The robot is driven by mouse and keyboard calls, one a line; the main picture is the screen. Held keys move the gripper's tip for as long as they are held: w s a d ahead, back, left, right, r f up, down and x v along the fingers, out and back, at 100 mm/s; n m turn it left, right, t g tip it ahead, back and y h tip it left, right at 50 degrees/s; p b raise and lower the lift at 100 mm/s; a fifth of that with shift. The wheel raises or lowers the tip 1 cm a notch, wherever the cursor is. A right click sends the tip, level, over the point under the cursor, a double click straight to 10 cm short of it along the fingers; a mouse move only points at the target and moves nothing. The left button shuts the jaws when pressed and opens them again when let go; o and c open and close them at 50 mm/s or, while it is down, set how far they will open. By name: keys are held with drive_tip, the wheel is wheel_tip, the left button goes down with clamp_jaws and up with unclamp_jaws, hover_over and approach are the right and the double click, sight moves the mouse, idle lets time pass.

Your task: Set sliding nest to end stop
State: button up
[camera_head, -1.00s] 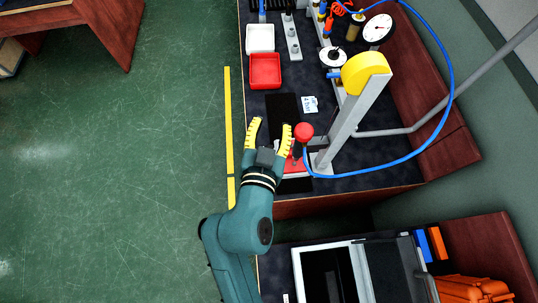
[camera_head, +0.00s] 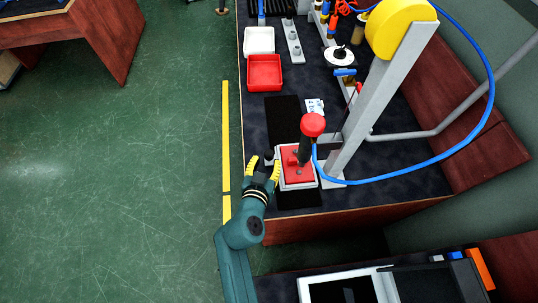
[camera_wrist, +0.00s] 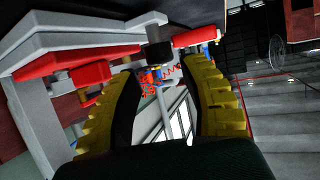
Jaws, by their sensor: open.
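The sliding nest (camera_head: 288,182), a pale plate with a red block on top, sits at the near end of a dark track (camera_head: 284,112) on the bench. A red ball knob on a dark stem stands above the red block (camera_head: 299,169) from this viewpoint. My gripper (camera_head: 264,163) is open and empty, just left of the nest at the bench's left edge. Whether a finger touches the nest cannot be told. In the wrist view the yellow fingers (camera_wrist: 163,70) are spread, with the red and grey nest (camera_wrist: 62,62) at the left. The end stop cannot be made out.
A grey press column (camera_head: 382,100) with a yellow head stands right of the nest, with a blue hose (camera_head: 405,177) looping beside it. Red (camera_head: 264,73) and white (camera_head: 259,40) trays lie farther back. The floor left of the bench is clear.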

sight(268, 156)
drive_tip(key=b+x, duration=0.1)
drive_tip(key=x, duration=0.4)
drive_tip(key=shift+s, duration=0.1)
clamp_jaws()
